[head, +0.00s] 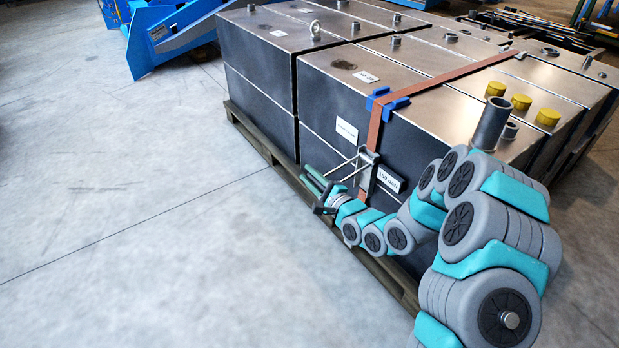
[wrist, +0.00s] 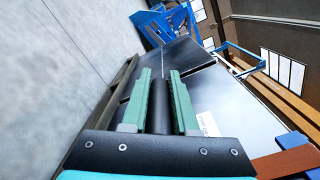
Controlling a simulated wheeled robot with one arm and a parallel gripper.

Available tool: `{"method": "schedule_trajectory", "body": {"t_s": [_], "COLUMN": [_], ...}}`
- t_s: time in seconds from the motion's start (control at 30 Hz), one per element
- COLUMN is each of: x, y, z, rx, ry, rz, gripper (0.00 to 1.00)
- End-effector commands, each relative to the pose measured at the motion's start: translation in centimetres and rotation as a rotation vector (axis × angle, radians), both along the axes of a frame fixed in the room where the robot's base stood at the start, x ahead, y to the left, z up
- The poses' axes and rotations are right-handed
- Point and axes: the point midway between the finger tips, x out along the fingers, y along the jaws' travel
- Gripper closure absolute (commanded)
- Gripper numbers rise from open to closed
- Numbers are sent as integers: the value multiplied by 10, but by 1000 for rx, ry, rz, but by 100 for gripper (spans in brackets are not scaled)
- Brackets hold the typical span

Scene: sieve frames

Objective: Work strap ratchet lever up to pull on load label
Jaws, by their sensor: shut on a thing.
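The orange strap (head: 375,128) runs across the top of the metal boxes and down their near side, over a blue corner protector (head: 383,101). The metal ratchet (head: 367,165) sits on the strap low on that side, with thin bars reaching out to the left. A white load label (head: 390,180), seeming to read 150 daN, is just right of the ratchet. My gripper (head: 313,180) has green fingers and is left of the ratchet. In the wrist view my gripper (wrist: 161,74) is shut on a dark round bar (wrist: 160,108), apparently the lever's handle. The grip is small in the head view.
The dark metal boxes (head: 258,85) stand on a wooden pallet (head: 262,142). Yellow caps (head: 521,102) and a lifting eye (head: 316,30) stick up on top. A blue machine (head: 170,38) stands behind. The floor at left is clear.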

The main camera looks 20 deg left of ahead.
Motion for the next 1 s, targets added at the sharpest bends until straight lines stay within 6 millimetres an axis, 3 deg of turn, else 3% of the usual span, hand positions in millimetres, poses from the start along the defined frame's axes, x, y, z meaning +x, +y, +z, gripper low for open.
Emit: {"method": "schedule_trajectory", "body": {"t_s": [0.03, 0.23, 0.27, 0.5, 0.8, 1.0], "x": [9, 9, 9, 8, 5, -5], "y": [-7, -8, -8, -7, -7, -22], "z": [5, 5, 5, 2, 0, 0], "rx": [5, 5, 5, 2, 0, -1], "ry": [-11, -12, -12, -7, -3, -2], "rz": [-23, -23, -23, -23, -18, -17], "gripper": [100, 100, 72, 45, 44, 44]}}
